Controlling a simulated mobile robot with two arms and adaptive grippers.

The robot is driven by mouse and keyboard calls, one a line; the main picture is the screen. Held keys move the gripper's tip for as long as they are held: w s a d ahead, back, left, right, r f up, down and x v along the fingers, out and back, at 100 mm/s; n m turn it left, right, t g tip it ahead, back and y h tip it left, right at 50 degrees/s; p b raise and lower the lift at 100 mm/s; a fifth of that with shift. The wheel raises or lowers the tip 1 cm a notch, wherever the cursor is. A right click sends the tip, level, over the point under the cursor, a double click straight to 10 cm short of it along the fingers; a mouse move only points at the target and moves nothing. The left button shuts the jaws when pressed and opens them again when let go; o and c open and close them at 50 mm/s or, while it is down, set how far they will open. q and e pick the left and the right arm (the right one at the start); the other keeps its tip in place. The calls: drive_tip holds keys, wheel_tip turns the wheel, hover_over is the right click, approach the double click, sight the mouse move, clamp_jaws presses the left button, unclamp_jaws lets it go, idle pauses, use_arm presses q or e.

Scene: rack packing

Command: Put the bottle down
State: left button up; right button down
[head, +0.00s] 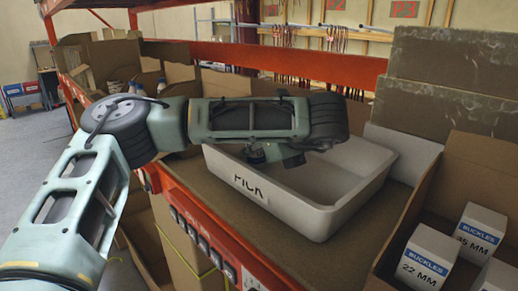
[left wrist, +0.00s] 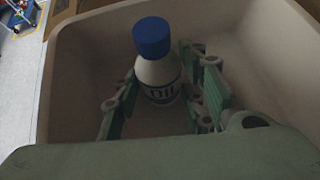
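A white bottle (left wrist: 160,80) with a blue cap and a dark label reading "Oil" is upright inside the grey bin in the left wrist view. The two green fingers of my left gripper (left wrist: 160,88) are on either side of it, close to its body. I cannot tell whether they press on it or stand slightly apart, or whether its base rests on the floor. The bin (head: 318,222), marked "PICK", stands on the shelf in the head view. My left gripper (head: 275,153) reaches down over its back left part there, and my arm hides the bottle. My right gripper is not in view.
An open cardboard box (head: 479,157) with several white "BUCKLES" boxes (head: 424,258) stands right of the bin. More cardboard boxes (head: 107,60) are behind my left arm. An orange shelf beam (head: 290,63) runs behind the bin. The bin's front right floor looks clear.

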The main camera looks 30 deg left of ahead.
use_arm(q)
drive_tip(key=o, duration=0.4)
drive_tip(key=shift+c, duration=0.2)
drive_tip(key=shift+r, duration=0.1)
drive_tip(key=shift+r, duration=0.15)
drive_tip(key=shift+s+d+r, duration=0.1)
drive_tip(key=shift+d, duration=0.2)
drive_tip(key=b+v, duration=0.4)
drive_tip(key=v, duration=0.7)
drive_tip(key=shift+d, duration=0.1)
